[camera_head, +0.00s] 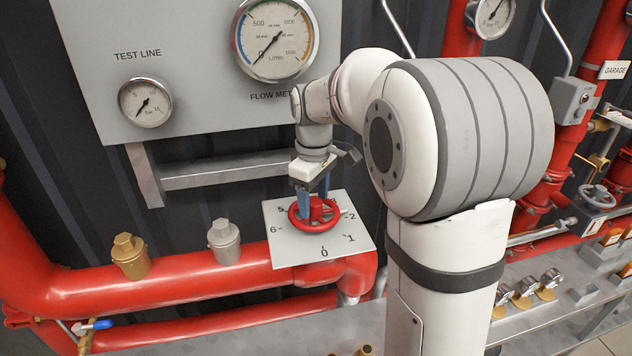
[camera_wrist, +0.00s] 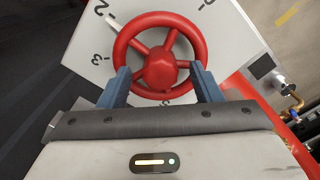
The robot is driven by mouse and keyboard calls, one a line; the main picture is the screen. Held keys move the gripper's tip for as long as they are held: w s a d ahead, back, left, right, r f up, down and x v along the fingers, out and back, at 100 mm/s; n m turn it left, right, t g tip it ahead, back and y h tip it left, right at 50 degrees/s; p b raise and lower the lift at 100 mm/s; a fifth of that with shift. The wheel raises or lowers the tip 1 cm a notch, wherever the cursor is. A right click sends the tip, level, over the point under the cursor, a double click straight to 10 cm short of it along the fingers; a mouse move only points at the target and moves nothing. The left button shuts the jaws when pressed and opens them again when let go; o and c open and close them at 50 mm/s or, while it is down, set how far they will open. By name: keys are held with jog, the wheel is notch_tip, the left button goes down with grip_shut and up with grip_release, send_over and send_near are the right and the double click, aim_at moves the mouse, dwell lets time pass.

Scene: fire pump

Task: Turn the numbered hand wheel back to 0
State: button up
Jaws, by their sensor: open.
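The red hand wheel (camera_head: 328,220) sits on a tilted white plate (camera_head: 287,248) with black numbers around it; 0 is at the near edge, with 1 and 2 to its right and 6 and 5 at left. My gripper (camera_head: 314,206) is over the wheel, pointing down, with its two blue fingers apart. In the wrist view the wheel's hub (camera_wrist: 160,70) lies between the open fingers, which overlap the rim at its lower left and right. I cannot tell whether they touch it. A white mark shows beside the rim near the 2, seemingly the pointer.
A red pipe (camera_head: 180,285) with a gold cap (camera_head: 130,256) and a silver cap (camera_head: 223,241) runs left of the plate. A gauge panel (camera_head: 190,60) stands behind. More pipes and valves are at right, partly hidden by my arm.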

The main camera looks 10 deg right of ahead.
jog(key=shift+f, duration=0.35)
jog(key=shift+c, duration=0.5)
jog(key=c, duration=1.1)
jog(key=shift+o, duration=0.2)
jog(key=m, duration=0.4)
jog(key=shift+p, duration=0.3)
jog(key=m, duration=0.4)
